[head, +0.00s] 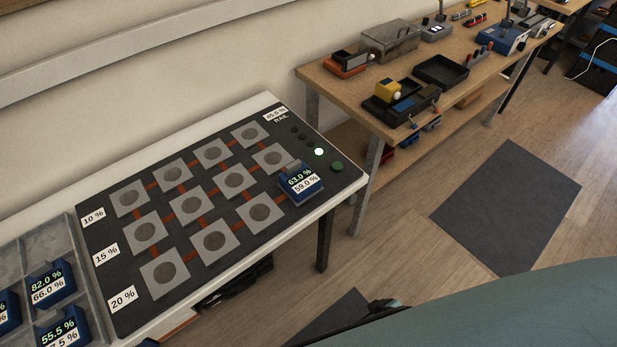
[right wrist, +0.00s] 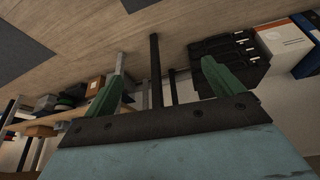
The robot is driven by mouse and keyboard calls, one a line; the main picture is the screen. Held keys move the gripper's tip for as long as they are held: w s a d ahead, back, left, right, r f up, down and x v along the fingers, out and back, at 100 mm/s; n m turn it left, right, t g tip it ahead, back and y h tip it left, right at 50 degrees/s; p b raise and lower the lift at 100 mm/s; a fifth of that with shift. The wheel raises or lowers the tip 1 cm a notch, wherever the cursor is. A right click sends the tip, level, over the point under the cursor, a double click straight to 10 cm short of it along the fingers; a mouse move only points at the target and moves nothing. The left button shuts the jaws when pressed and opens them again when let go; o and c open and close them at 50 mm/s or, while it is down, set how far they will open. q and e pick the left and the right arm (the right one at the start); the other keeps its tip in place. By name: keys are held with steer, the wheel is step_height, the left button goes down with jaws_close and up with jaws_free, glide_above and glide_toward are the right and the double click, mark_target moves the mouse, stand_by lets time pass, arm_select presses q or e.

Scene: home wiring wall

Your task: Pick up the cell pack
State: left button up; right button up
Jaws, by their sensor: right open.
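A blue cell pack (head: 300,183) with a display reading 63.0 % and 59.0 % sits at the right end of the black board (head: 185,262) on the white table. More blue cell packs (head: 52,284) lie in the grey divided tray (head: 38,246) at the left, some cut off by the picture's edge. My right gripper (head: 385,305) is low at the bottom of the head view, right of and apart from the table. In the right wrist view its green fingers (right wrist: 161,68) are spread, with nothing held between them. My left gripper is not in view.
The board has several grey square pads with round discs, joined by orange strips, and a lit lamp (head: 319,152) beside a green button (head: 337,167). A wooden workbench (head: 461,96) with tools and boxes stands behind at right. Open floor with a dark mat (head: 507,205) lies right.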

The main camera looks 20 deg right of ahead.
steer(key=shift+o, duration=0.6)
steer(key=w+a+r+t+y, duration=0.1)
steer(key=w+r+t, duration=0.2)
steer(key=w+r, duration=0.7)
steer(key=shift+w, duration=1.1)
steer(key=n+t+y, duration=0.2)
steer(key=t+y, duration=0.1)
steer(key=t, duration=0.1)
glide_toward(305, 182)
steer(key=b+x, duration=0.1)
steer(key=x, duration=0.2)
steer(key=b+x, duration=0.1)
steer(key=x, duration=0.2)
steer(key=shift+w+a+f, duration=0.1)
steer(key=shift+f, duration=0.3)
steer(key=shift+b+x, duration=0.8)
steer(key=shift+x, duration=2.15)
steer(key=shift+w+r, duration=0.1)
steer(key=shift+r, duration=0.1)
steer(key=shift+r, duration=0.1)
steer(key=c, duration=1.3)
